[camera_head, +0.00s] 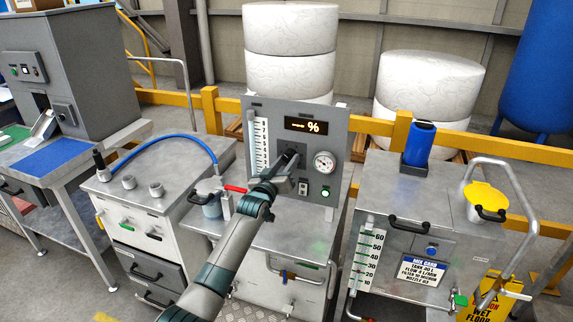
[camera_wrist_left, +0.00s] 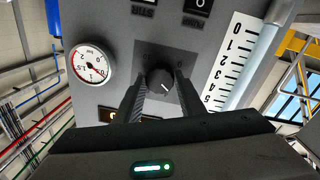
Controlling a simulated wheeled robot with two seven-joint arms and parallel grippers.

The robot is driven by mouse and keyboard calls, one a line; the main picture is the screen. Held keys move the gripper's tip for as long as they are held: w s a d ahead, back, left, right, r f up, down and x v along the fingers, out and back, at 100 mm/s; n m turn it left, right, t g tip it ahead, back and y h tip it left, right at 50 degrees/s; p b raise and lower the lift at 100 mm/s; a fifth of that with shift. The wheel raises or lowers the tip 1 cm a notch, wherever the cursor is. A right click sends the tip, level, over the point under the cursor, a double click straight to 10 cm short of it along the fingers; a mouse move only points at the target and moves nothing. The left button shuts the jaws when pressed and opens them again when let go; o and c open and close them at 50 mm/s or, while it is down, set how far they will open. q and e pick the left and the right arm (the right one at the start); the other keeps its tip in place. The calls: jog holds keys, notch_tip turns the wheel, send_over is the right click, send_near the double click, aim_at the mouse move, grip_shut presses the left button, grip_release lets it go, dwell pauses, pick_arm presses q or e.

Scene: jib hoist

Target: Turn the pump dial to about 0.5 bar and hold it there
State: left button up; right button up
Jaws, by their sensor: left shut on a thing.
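The pump dial (camera_wrist_left: 159,80) is a dark round knob with a pale pointer line, on a dark square plate of the grey panel (camera_head: 256,107). My left gripper (camera_wrist_left: 160,88) has one finger on each side of the dial and is shut on it. In the head view, my left gripper (camera_head: 287,165) reaches the panel and mostly hides the dial. A round white gauge (camera_head: 324,163) marked in bar sits right of the dial; it also shows in the wrist view (camera_wrist_left: 92,63), its exact reading too small to tell. My right gripper is not in view.
The panel's display (camera_head: 306,126) shows a dash and a percent sign. A white scale strip (camera_head: 261,146) is left of the dial. A green lit button (camera_head: 325,192) and a switch (camera_head: 303,187) sit below. A red-handled valve (camera_head: 235,189) stands left of my arm.

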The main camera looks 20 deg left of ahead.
pick_arm(q)
jog(key=shift+f+n, duration=0.1)
jog(key=shift+n, duration=1.1)
jog(key=o, duration=1.1)
jog(key=shift+c, duration=0.2)
jog(key=shift+s, duration=0.15)
jog(key=s+a+b, duration=0.1)
jog(key=s+b, duration=0.3)
jog(key=s, duration=1.3)
jog(key=shift+a+f, duration=0.15)
jog(key=shift+f, duration=0.15)
jog(key=shift+f, duration=0.1)
